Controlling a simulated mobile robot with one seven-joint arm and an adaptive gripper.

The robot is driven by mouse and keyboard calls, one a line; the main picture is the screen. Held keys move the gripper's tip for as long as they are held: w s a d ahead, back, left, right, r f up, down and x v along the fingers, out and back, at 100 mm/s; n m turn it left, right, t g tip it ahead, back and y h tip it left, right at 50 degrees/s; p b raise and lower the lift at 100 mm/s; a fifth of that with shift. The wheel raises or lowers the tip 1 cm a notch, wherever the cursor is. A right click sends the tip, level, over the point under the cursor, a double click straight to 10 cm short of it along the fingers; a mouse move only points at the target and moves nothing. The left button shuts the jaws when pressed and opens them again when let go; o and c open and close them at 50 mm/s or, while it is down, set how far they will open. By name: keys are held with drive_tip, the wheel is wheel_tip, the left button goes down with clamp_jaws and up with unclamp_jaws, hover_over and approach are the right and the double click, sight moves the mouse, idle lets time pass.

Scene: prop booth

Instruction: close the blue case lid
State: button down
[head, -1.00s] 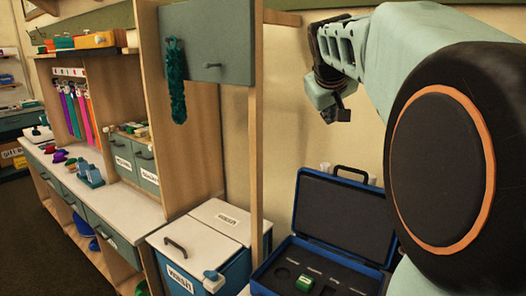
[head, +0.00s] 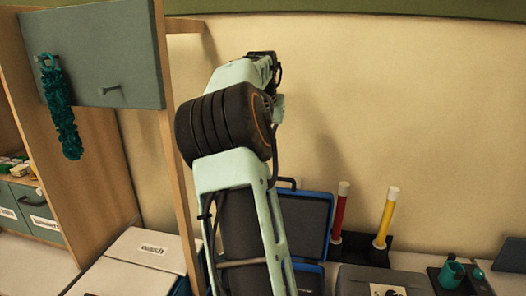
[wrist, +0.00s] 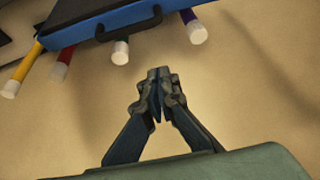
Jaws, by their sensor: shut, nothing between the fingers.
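The blue case lid (head: 306,222) stands raised in the head view, with its dark lining facing me. My arm hides its left part and most of the case base (head: 308,278) below it. In the wrist view, the blue lid edge (wrist: 108,20) and its black handle (wrist: 128,22) show at the top, beyond my gripper (wrist: 158,76). My gripper is shut and empty, its fingertips together and apart from the lid. My arm hides the fingers in the head view.
Red (head: 339,212) and yellow (head: 386,217) capped tubes stand right of the case. A grey case (head: 380,281) and a teal cup (head: 451,272) are farther right. A wooden post (head: 178,140) rises at left. A grey-green cabinet door (head: 104,58) hangs upper left.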

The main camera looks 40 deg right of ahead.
drive_tip(key=shift+s+a+f+p, duration=0.15)
drive_tip(key=shift+f+p, duration=0.3)
drive_tip(key=shift+f, duration=1.6)
drive_tip(key=shift+s+a+f+p, duration=0.15)
drive_tip(key=shift+f+p, duration=0.3)
drive_tip(key=shift+f, duration=1.55)
drive_tip(key=shift+w, duration=0.1)
